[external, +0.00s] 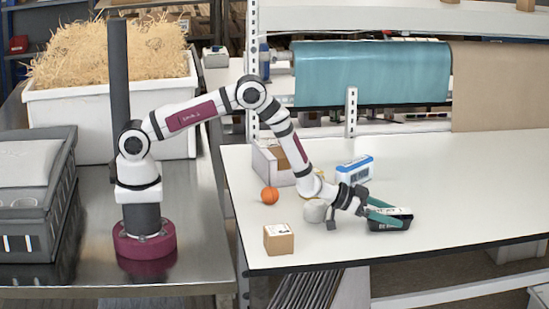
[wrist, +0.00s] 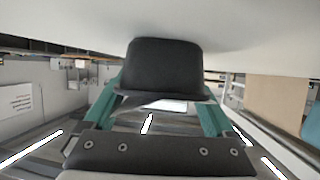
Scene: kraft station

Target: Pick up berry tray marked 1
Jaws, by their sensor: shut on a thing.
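A small black berry tray (external: 392,226) with a white label sits at the right on the white table in the external view. The number on its label is too small to read. My gripper (external: 397,215) reaches down to it from the left, with its teal fingers shut on the tray. In the wrist view the dark tray (wrist: 163,68) fills the space between the teal fingers of my gripper (wrist: 163,92). The fingers hide part of its sides. I cannot tell whether the tray is clear of the table.
An orange ball (external: 270,196), a small cardboard box (external: 278,239), a whitish cup (external: 315,211) and a blue-white carton (external: 355,170) stand left of the tray. A larger open box (external: 270,165) is behind them. The table (external: 480,190) is clear to the right.

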